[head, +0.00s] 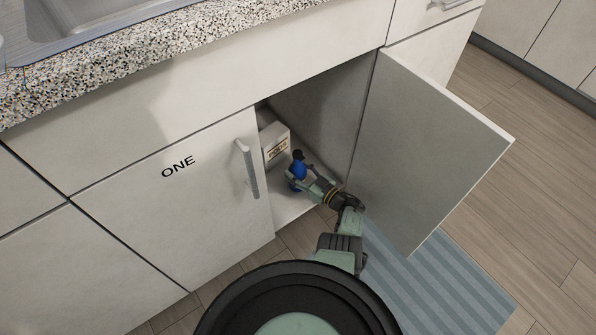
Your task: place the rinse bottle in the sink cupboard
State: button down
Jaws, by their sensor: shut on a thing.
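The sink cupboard (310,100) stands open below the counter, with its right door (430,140) swung out to the right. My gripper (295,174) is inside the opening, near the cupboard floor. It is shut on a small blue bottle with a dark cap, the rinse bottle (299,168). The bottle looks roughly upright. The gripper hides its lower part, and I cannot tell whether it touches the cupboard floor (288,207).
A pale box (275,143) with dark print stands in the cupboard, just left of and behind the bottle. The closed left door (175,200) is marked ONE and has a handle (247,168) beside the opening. A blue striped mat (440,280) lies on the wooden floor.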

jog(key=c, duration=0.6)
grip_release()
jog(key=shift+c, duration=0.2)
jog(key=shift+r+p, duration=0.2)
jog(key=shift+p, duration=0.1)
jog(key=p+v, duration=0.2)
jog(key=v, duration=1)
jog(key=shift+f, duration=0.1)
